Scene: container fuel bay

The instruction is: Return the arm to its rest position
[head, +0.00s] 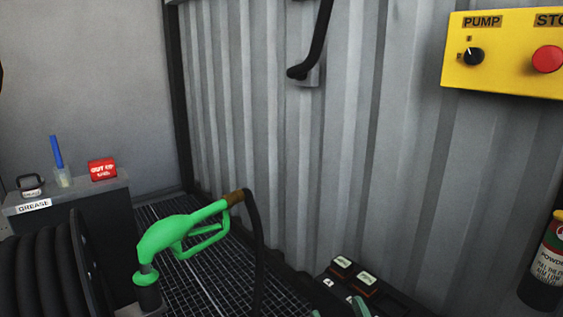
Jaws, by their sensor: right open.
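My right gripper (339,310) shows only at the bottom edge, as two small pale-green fingertips with a gap between them. It is open, with nothing seen between the tips; the rest of it and its arm are out of the picture. It is to the right of the green fuel nozzle (178,232) and apart from it. The nozzle is tilted, its spout end down at a dark cylinder (149,297), and a black hose (255,235) runs from its brown collar. My left gripper is not in view.
A hose reel (40,270) stands at lower left, before a cabinet (100,208) marked GREASE with a red tag (102,169). A dark case with labelled boxes (362,283) is at lower right. A yellow pump panel (510,75) and fire extinguisher (548,262) are at right.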

